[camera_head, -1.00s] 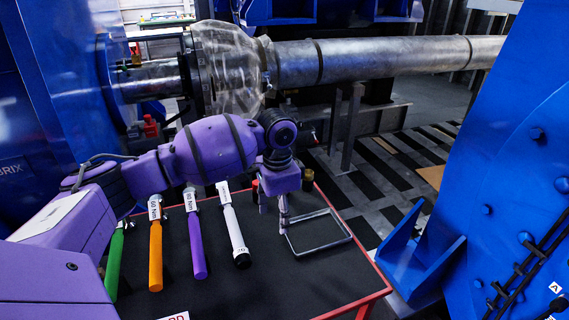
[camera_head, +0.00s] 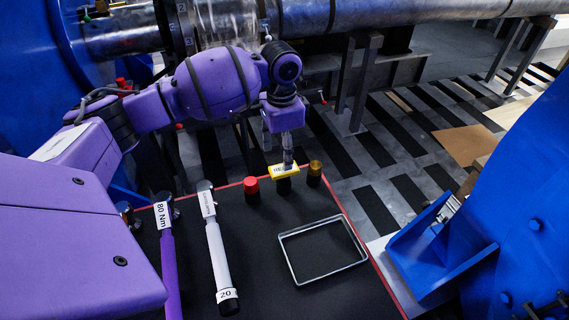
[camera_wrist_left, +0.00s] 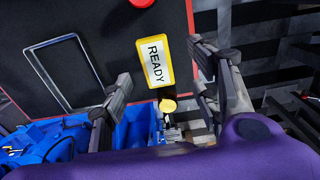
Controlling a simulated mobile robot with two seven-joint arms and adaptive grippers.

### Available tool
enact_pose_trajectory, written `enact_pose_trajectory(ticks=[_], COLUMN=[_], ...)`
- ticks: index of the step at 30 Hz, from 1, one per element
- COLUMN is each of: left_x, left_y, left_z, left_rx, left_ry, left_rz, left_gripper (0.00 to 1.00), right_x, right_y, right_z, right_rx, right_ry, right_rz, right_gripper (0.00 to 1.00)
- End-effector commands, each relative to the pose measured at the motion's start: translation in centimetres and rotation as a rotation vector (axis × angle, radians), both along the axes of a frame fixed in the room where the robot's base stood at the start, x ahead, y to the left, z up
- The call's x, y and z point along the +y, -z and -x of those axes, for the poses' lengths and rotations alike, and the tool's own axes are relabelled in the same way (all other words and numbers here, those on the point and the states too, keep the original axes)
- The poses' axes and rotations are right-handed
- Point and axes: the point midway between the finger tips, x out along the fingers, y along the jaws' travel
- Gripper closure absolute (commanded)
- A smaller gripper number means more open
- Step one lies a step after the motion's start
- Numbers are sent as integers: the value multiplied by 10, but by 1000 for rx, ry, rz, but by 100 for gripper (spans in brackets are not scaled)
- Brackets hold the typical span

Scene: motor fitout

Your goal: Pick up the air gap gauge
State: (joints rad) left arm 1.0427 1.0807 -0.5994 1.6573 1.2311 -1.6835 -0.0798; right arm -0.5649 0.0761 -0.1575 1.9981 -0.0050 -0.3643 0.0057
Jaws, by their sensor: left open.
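No part I see is plainly labelled as the air gap gauge. A yellow-edged plate (camera_head: 284,169) stands at the black table's far edge, and in the left wrist view this plate (camera_wrist_left: 154,61) reads READY. My left gripper (camera_head: 288,158) is over the plate, its fingers pointing down. In the left wrist view the gripper (camera_wrist_left: 158,64) is open, with the plate between its spread fingers and nothing clearly held. Whether the fingers touch it I cannot tell. A white rod tool (camera_head: 217,252), its end marked 20, lies left of the gripper. My right gripper is out of view.
A red-capped piece (camera_head: 251,186) and a gold-capped piece (camera_head: 315,170) stand close on either side of the plate. An empty metal frame (camera_head: 286,252) lies on the black table (camera_head: 262,277). A purple-handled 80 Nm tool (camera_head: 168,265) lies at left. Blue machinery (camera_head: 515,220) stands at right.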

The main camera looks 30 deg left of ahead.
Motion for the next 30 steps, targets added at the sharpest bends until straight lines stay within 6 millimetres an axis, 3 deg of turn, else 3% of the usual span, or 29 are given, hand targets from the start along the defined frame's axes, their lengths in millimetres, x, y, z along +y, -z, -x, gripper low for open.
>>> enact_pose_trajectory(ticks=[16, 24, 30], left_x=[-5, -5, -5], left_y=[67, 72, 72], left_z=[-1, -1, -1], left_rx=[4, 1, 1], left_ry=[1, 0, 0], left_rz=[-1, -1, -1], left_gripper=[44, 44, 70], right_x=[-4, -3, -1], right_y=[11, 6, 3], right_z=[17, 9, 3], right_rx=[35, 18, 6], right_ry=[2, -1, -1], right_rz=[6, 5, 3], right_gripper=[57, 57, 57])
